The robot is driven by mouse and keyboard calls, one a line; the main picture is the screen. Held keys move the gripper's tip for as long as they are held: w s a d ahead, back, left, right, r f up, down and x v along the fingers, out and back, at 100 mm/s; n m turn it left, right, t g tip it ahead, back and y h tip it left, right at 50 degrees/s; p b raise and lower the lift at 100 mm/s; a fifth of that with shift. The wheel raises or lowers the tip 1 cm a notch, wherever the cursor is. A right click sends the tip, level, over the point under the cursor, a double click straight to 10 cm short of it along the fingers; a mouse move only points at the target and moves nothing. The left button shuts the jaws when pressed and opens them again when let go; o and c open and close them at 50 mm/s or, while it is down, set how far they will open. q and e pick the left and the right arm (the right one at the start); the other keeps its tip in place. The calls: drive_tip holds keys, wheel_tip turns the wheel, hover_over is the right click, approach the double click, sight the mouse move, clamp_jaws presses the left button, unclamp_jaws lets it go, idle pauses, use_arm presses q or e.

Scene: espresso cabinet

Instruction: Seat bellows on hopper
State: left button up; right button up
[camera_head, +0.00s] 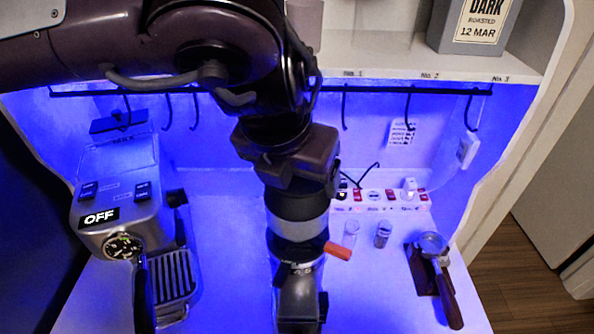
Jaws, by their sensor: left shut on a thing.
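My left arm comes in from the upper left and hangs down over the middle of the counter. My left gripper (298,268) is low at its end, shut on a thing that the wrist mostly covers. This is likely the bellows, but its shape is not clear. An orange piece (338,251) sticks out to the right beside the gripper. A grey body (298,302) with a dark part at its right side shows just below, near the bottom edge. The hopper cannot be made out, and I cannot tell whether the bellows touches it. My right gripper is not in view.
An espresso machine (120,205) marked OFF stands left. A portafilter (433,258) lies at the right, near two small clear containers (383,233). A switch strip (378,198) runs along the back. Hooks hang from a rail (400,89) below the shelf. Free counter lies at front right.

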use_arm(q)
drive_tip(key=shift+f, duration=0.1)
idle(0.3)
drive_tip(key=o, duration=1)
drive_tip(key=shift+r+p, duration=3.3)
drive_tip(key=shift+r, duration=0.25)
